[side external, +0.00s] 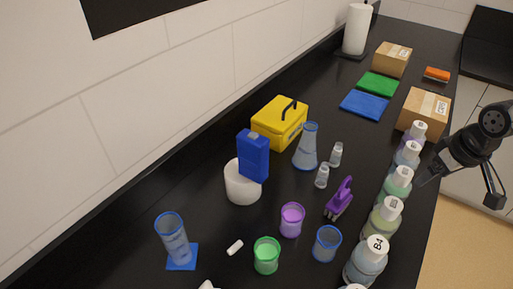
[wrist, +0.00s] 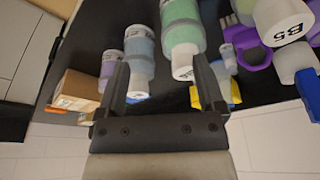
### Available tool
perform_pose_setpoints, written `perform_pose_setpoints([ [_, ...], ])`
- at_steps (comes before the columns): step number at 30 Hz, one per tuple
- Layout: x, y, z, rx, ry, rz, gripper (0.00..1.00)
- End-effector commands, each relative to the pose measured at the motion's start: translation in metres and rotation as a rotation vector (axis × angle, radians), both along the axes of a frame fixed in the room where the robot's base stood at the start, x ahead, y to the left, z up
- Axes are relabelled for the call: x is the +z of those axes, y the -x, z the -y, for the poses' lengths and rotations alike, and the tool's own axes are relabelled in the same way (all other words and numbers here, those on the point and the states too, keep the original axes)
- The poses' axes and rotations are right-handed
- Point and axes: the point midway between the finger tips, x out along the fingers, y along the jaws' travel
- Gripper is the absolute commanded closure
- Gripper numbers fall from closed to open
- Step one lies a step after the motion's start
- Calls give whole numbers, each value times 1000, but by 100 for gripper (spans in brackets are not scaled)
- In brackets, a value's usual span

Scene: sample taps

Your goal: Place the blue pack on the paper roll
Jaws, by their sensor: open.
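The blue pack (side external: 255,161) is an upright blue box with a small grey top piece, left of centre in the side view. It overlaps a short, wide white cylinder (side external: 240,190); its lower edge shows above the cylinder's base, but I cannot tell whether it rests on or in it. A tall white paper roll (side external: 357,30) stands on a dark base at the far back. My gripper (side external: 430,172) is at the right edge, beside the bottle row and far from the pack. In the wrist view its jaws (wrist: 160,62) are apart, with bottles showing beyond them.
Several capped bottles (side external: 387,218) line the right counter edge. A yellow case (side external: 273,131), a blue flask (side external: 307,151) and small vials stand behind the pack. Coloured beakers (side external: 267,257) and a purple tool (side external: 341,198) are in front. Cardboard boxes (side external: 426,107) stand farther back.

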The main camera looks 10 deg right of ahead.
Motion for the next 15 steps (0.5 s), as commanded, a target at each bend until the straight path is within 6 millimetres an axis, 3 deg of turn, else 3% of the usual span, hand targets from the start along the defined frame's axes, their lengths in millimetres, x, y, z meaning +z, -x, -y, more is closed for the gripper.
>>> perform_pose_setpoints([
  [6, -23, 52, 36, -109, 3, -24, 12],
  [10, -30, 69, 45, -141, 3, -30, 12],
  [15, -32, 75, 48, -153, 3, -32, 12],
])
